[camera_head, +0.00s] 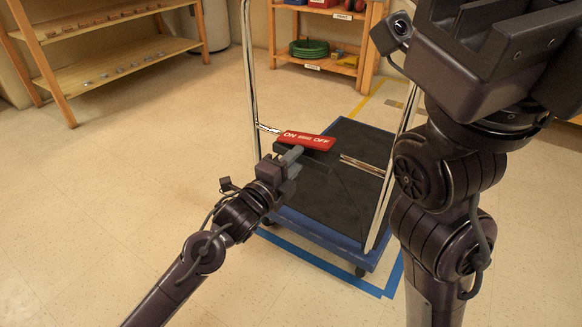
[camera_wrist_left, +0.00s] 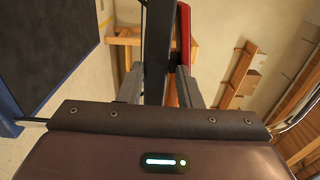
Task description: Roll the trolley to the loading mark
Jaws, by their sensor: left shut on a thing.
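The trolley (camera_head: 327,208) has a dark deck, blue edges and an upright chrome handle frame (camera_head: 250,80). A red plate lettered ON and OFF (camera_head: 306,140) sits with a black block at the handle's crossbar; the plate also shows in the left wrist view (camera_wrist_left: 184,38). My left gripper (camera_head: 290,158) is shut on a dark bar (camera_wrist_left: 157,50) beside the red plate. My right gripper's body (camera_head: 495,45) fills the upper right; its fingertips do not show. Blue floor tape (camera_head: 310,262) runs along the trolley's near side. Yellow tape (camera_head: 372,92) lies beyond it.
A wooden shelf (camera_head: 110,63) with small items stands at the back left. Another wooden shelf (camera_head: 317,63) behind the trolley holds red bins and a green coil (camera_head: 309,48). A grey bin (camera_head: 216,25) stands between them. The floor on the left is clear.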

